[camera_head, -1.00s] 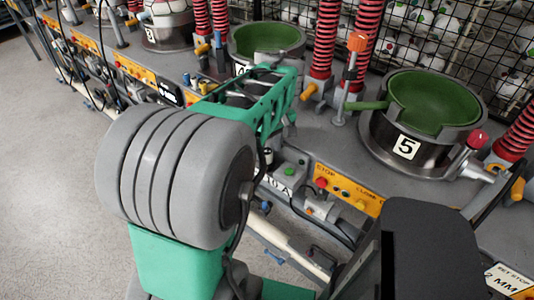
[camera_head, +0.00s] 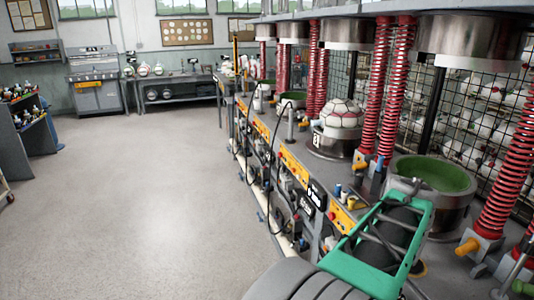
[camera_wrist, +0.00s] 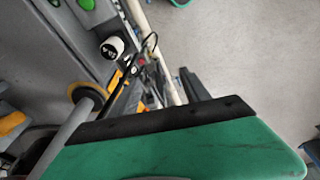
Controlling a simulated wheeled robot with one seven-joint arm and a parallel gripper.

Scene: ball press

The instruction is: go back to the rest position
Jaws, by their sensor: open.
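The wrist view shows one broad green jaw of my gripper (camera_wrist: 190,140) with a dark strip along its edge. The other jaw is out of that picture. No object shows against the visible jaw. In the head view, my green and grey arm is at the bottom right, beside the front of the press bench (camera_head: 290,165). My gripper's jaws cannot be made out in the head view.
A press bowl with a green lining (camera_head: 433,178) stands close to my arm. A white and red ball (camera_head: 342,117) sits in a farther press. Red springs (camera_head: 507,150) rise along the bench. The floor (camera_head: 160,200) at left is clear.

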